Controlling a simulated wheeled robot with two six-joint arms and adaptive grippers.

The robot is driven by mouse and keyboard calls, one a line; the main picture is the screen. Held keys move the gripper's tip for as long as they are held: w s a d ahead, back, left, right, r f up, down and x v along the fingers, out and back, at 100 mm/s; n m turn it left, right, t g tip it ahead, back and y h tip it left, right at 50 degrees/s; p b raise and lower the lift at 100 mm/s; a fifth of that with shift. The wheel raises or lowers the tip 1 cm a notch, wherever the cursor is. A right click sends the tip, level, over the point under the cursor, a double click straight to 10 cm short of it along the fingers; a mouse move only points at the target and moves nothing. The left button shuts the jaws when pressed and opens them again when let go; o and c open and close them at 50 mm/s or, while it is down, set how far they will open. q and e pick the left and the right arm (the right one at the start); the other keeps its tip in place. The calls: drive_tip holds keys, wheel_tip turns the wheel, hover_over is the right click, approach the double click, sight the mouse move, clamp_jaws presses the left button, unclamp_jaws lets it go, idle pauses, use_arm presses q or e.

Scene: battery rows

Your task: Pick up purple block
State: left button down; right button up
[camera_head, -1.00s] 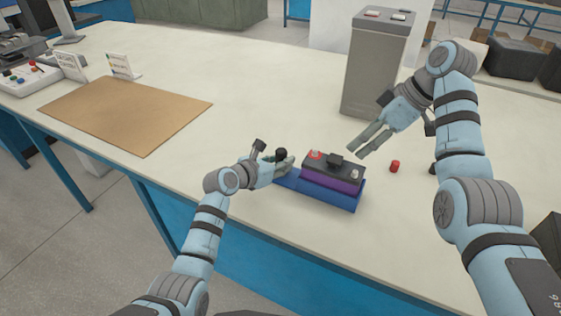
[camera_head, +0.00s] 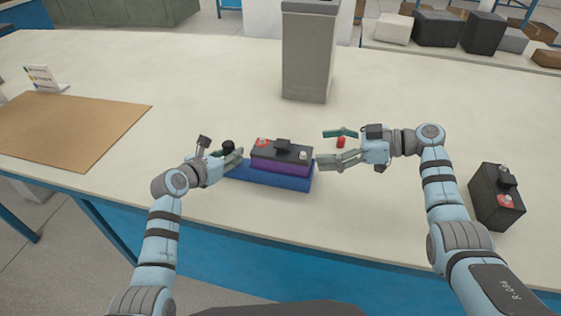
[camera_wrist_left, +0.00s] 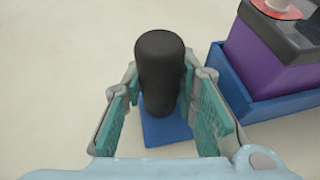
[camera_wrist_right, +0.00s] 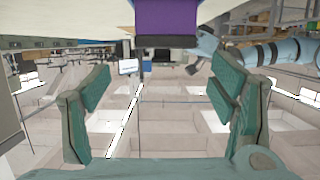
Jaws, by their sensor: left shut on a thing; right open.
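The purple block (camera_head: 278,167) has a black top with a red-ringed terminal at its left end. It sits in a blue tray (camera_head: 270,180) near the table's front edge. It also shows in the left wrist view (camera_wrist_left: 262,58) and upside down at the top of the right wrist view (camera_wrist_right: 167,17). My left gripper (camera_head: 234,157) is shut on the tray's black upright handle (camera_wrist_left: 160,65), left of the block. My right gripper (camera_head: 325,148) is open and empty, just right of the block, its fingers pointing left at it.
A small red piece (camera_head: 340,142) lies near my right gripper. A black battery (camera_head: 497,195) stands at the right. A grey box-like column (camera_head: 308,60) stands behind the block. A brown mat (camera_head: 75,130) and a card stand (camera_head: 43,79) are at the left. The table between is clear.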

sight(290, 151)
drive_tip(key=x, duration=1)
drive_tip(key=shift+s+a, duration=0.2)
drive_tip(key=shift+a, duration=0.1)
clamp_jaws()
drive_tip(key=shift+r, duration=0.15)
